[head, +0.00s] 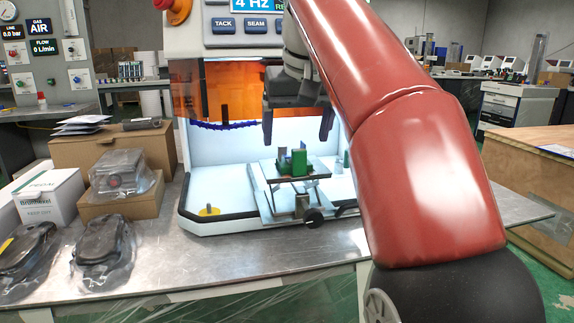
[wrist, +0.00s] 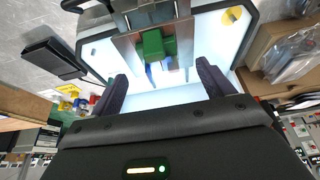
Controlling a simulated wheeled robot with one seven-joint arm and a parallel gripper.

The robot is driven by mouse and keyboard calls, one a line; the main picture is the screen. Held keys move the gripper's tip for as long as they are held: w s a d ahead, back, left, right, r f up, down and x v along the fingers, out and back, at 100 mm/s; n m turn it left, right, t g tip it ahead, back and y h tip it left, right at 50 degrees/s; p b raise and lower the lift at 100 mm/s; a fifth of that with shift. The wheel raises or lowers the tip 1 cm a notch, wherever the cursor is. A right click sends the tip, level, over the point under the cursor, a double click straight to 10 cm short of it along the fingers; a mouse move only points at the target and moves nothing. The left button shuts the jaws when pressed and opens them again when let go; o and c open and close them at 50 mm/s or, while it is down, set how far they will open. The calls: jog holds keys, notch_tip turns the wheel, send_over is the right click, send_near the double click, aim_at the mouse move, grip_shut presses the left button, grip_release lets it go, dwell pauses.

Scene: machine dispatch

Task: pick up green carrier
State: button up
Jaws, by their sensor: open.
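The green carrier (head: 299,162) stands on a small raised platform (head: 318,169) inside the white machine chamber. In the wrist view the green carrier (wrist: 153,46) shows beyond the fingertips, roughly between them. A smaller green part lies against its side, and blue pieces show beside it. My gripper (head: 297,126) is open and empty, above the platform and apart from the carrier. In the wrist view my gripper (wrist: 162,75) has its two dark fingers spread wide.
The machine's orange window (head: 225,88) and control panel rise behind and above my gripper. A black front rim (head: 230,228) edges the chamber. Cardboard boxes (head: 150,146), a white box (head: 48,197) and plastic-wrapped items stand left on the metal table (head: 160,262).

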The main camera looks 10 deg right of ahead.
aim_at(295, 150)
jog(key=b+x, duration=0.1)
jog(key=x, duration=0.4)
jog(key=shift+w+d+f, duration=0.15)
jog(key=shift+w+f, duration=0.05)
jog(key=shift+w, duration=0.1)
jog(key=c, duration=1.1)
jog(key=shift+c, duration=0.2)
jog(key=shift+r, duration=0.15)
